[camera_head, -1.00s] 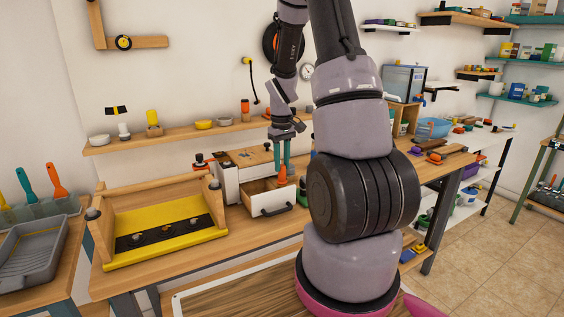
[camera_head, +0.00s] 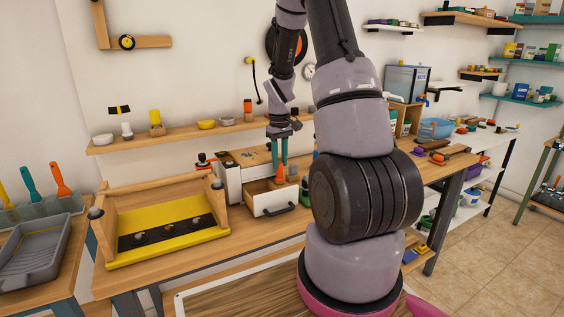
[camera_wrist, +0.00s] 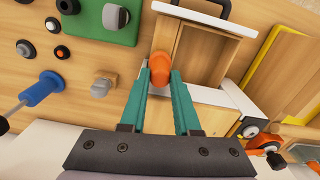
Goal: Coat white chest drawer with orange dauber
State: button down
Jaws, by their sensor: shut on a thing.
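The white chest (camera_head: 236,178) stands on the workbench with its drawer (camera_head: 270,201) pulled out. The drawer has a white front, a dark handle and a bare wooden inside. My gripper (camera_head: 280,157) points down over the drawer's back right part, with teal fingers. It is shut on the orange dauber (camera_head: 281,174). In the wrist view the dauber (camera_wrist: 160,66) sits between the fingertips (camera_wrist: 160,75), beside the left edge of the open drawer (camera_wrist: 200,55). I cannot tell whether the dauber touches the drawer.
A yellow tray-like wooden frame (camera_head: 125,250) stands left of the chest. In the wrist view a blue-handled tool (camera_wrist: 40,90), a grey knob (camera_wrist: 101,86) and a green block (camera_wrist: 95,20) lie beside the drawer. A wall shelf (camera_head: 190,134) runs behind.

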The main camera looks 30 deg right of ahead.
jog(key=shift+w+f, duration=0.1)
jog(key=shift+w, duration=0.25)
jog(key=shift+s, duration=2)
notch_tip(320, 180, up, 7)
jog(key=shift+d, duration=0.1)
